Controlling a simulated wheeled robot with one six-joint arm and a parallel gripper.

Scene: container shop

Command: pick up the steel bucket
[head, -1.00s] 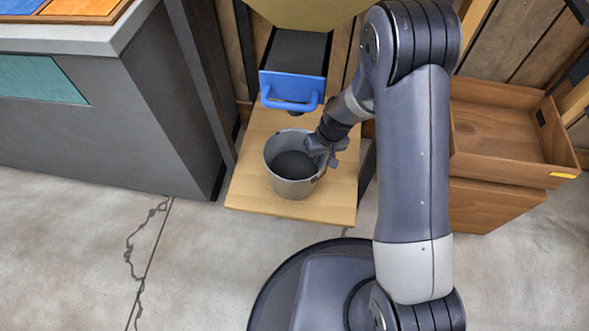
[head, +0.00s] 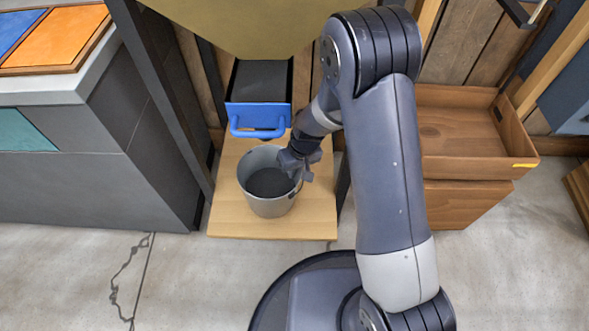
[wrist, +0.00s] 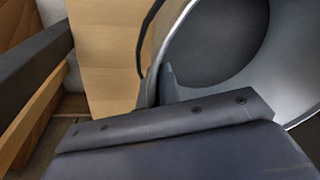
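The steel bucket (head: 268,204) stands upright on a light wooden platform (head: 318,220) in the head view. It is grey and open at the top, with a dark inside. My gripper (head: 300,168) is at the bucket's right rim, angled down from the upper right. In the wrist view the bucket's rim and inner wall (wrist: 262,70) fill the upper right, and a dark fingertip (wrist: 168,85) overlaps the rim at its left side. The other finger is hidden, so I cannot tell whether the fingers are closed on the rim.
A blue drawer front with a handle (head: 258,118) is just behind the bucket, under a yellowish hopper (head: 250,25). Dark posts flank the platform. A grey counter (head: 90,180) stands at left, and brown wooden boxes (head: 465,200) stand at right. The concrete floor in front is clear.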

